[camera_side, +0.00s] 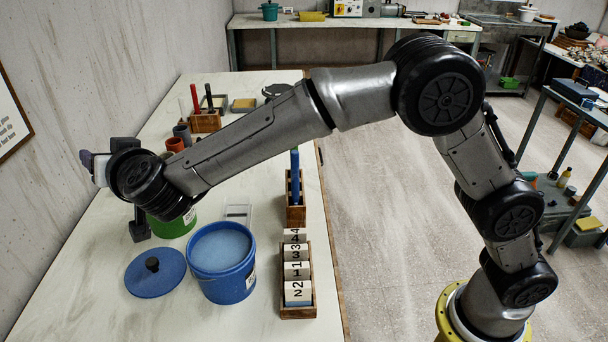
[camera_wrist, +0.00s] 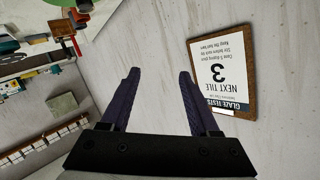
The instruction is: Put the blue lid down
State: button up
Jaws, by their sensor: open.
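The blue lid (camera_side: 155,273) lies flat on the pale table, its dark round knob facing up. It is just left of the blue bucket (camera_side: 222,270), apart from it or barely touching; I cannot tell which. The bucket is open on top and shows a pale blue fill. My gripper (camera_side: 86,160) is up behind and left of the lid, pointing toward the left wall and away from the lid. In the wrist view my gripper (camera_wrist: 158,76) shows two dark purple fingers spread apart with nothing between them. The lid is not visible in the wrist view.
A green bucket (camera_side: 172,227) stands behind the blue one, partly hidden by my arm. A wooden rack of numbered tiles (camera_side: 298,292) is to its right. A framed sign (camera_wrist: 222,75) reading "NEXT TILE 3" hangs on the wall. The front left table is clear.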

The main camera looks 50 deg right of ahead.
jog(key=s+d+r+n+y, duration=0.2)
jog(key=d+r+y, duration=0.1)
jog(key=d+r, duration=0.35)
jog(key=s+d+r+n+g+y, duration=0.2)
jog(key=s+d+r+n+y, duration=0.1)
jog(key=s+d, duration=0.55)
jog(key=s+d+f+g+h, duration=0.2)
jog(key=s+d+f, duration=0.3)
jog(key=s, duration=0.4)
jog(key=s+d+f+g+h, duration=0.2)
jog(key=s+d+f, duration=0.3)
jog(key=s, duration=0.5)
jog(key=s+d+f+g+h, duration=0.1)
jog(key=s+d+f+g, duration=0.2)
jog(key=s+d, duration=0.6)
notch_tip(320, 180, down, 3)
jog(key=shift+s+r+g+h, duration=0.2)
jog(key=shift+s+g+h, duration=0.15)
jog(key=shift+s, duration=0.4)
